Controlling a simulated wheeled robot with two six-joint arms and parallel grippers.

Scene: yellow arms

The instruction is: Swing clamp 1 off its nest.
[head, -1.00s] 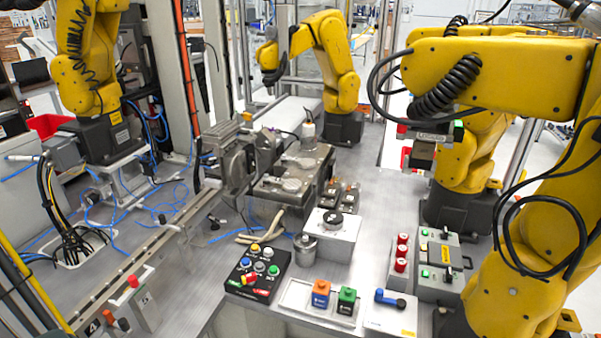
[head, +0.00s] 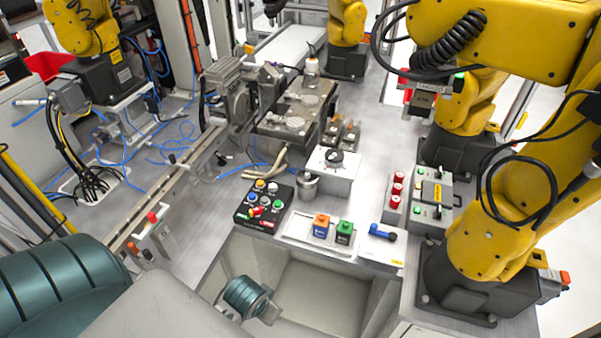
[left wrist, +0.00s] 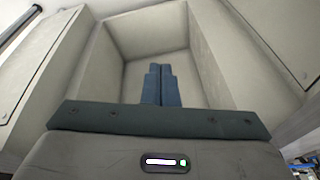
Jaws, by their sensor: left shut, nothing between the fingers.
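No clamp is clearly marked as clamp 1, and I cannot tell which part it is. A dark fixture block (head: 265,125) at the back middle carries two round metal pieces (head: 292,122). Small dark stations (head: 341,134) stand at its right, too small to read. In the head view my teal arm is low at the left, far from the fixture. My right gripper is out of view.
A black button box (head: 264,205), an orange block (head: 321,225), a green block (head: 344,232) and a blue lever (head: 382,232) line the bench front. A metal pot (head: 307,186) stands behind. A deep recess (head: 310,290) opens below. Yellow arms (head: 500,200) fill the right.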

